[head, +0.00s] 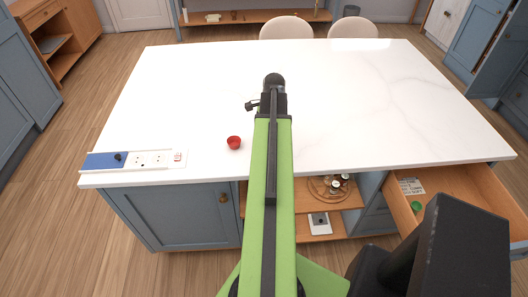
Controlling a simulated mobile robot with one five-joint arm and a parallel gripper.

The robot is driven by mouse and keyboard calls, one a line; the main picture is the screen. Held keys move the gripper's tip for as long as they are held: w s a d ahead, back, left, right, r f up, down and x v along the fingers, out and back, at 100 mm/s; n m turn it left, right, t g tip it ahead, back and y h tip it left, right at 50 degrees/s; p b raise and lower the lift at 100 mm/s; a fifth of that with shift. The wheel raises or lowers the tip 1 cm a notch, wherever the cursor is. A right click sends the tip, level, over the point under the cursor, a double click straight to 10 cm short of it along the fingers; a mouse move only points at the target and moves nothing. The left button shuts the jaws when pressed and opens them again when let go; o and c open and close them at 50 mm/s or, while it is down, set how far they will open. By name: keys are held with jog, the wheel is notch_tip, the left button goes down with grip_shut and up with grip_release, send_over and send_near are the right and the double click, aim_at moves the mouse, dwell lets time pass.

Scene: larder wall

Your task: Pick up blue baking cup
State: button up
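I see no clearly blue baking cup in the head view. A small red cup (233,143) stands on the white countertop near its front edge, just left of my arm. My gripper (273,84) is at the far end of my green arm, over the middle of the countertop and beyond the red cup. It is dark and seen from behind, so its fingers and anything between them are hidden. My arm also hides a strip of the countertop.
A white strip with a blue section (101,161) and a small dark object (118,156) lies at the countertop's front left. An open drawer (458,190) at the right holds a small green item (416,206). Two pale chairs (286,28) stand behind. Most of the countertop is clear.

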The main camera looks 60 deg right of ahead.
jog(key=c, duration=1.3)
jog(key=shift+c, duration=0.2)
